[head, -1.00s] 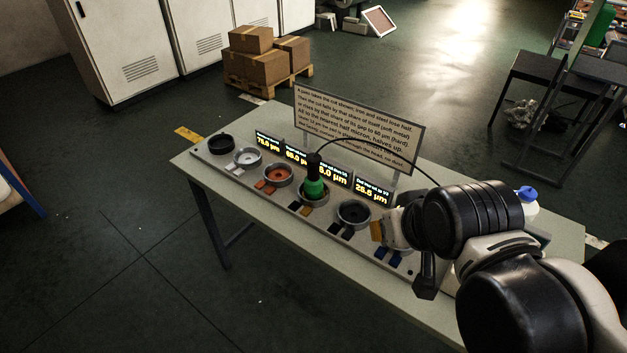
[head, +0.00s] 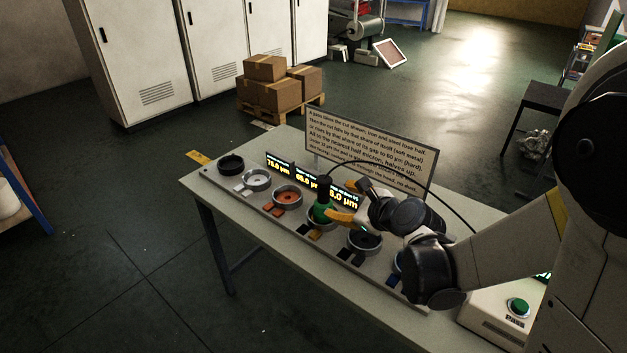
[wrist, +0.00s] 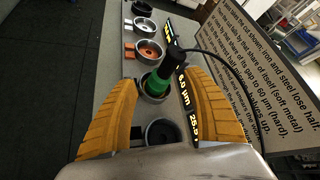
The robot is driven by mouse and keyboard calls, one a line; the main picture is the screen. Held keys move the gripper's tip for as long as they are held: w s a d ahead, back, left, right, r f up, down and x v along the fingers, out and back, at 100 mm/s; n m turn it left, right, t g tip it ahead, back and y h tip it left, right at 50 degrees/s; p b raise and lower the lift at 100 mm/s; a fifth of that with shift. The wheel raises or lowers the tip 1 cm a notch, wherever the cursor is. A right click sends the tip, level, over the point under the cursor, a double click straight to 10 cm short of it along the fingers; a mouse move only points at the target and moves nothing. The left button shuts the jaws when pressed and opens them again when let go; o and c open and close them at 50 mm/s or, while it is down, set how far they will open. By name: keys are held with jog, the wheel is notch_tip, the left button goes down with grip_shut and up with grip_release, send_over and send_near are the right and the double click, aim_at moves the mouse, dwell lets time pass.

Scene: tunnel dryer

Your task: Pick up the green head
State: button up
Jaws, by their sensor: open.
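The green head (head: 321,212) is a green cylinder with a black top and a cable. It stands upright in a round metal cup in the row on the table; it also shows in the wrist view (wrist: 157,82). My gripper (head: 350,202) is open, with yellow fingers, just right of the head in the head view. In the wrist view my gripper's fingers (wrist: 160,90) stand to either side of the head, and nothing is gripped. I cannot tell how far the fingertips are from it. The head's lower end is hidden in the cup.
Several cups, such as one with orange contents (head: 287,197), line a grey rail. Small displays (head: 308,183) and a text sign (head: 368,150) stand behind. A black cable arches over the row. A box with a green button (head: 518,306) sits at the right.

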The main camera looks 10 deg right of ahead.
aim_at(327, 196)
jog(key=w+f+m+b, duration=0.1)
jog(key=w+f+m, duration=0.1)
jog(key=w+f, duration=0.1)
jog(key=w+a+f+m+t+b, duration=0.1)
jog(key=w+f+m+b, duration=0.1)
jog(key=w, duration=0.3)
jog(key=w+a+f+m+b, duration=0.1)
jog(key=w+f+m, duration=0.2)
jog(key=w, duration=0.1)
jog(key=shift+a+f+y, duration=0.15)
jog(key=shift+f+y, duration=0.15)
jog(key=shift+f, duration=0.1)
jog(key=shift+w+a+t, duration=0.15)
jog(key=shift+w+t, duration=0.15)
jog(key=shift+w, duration=0.05)
jog(key=shift+c, duration=0.5)
grip_shut()
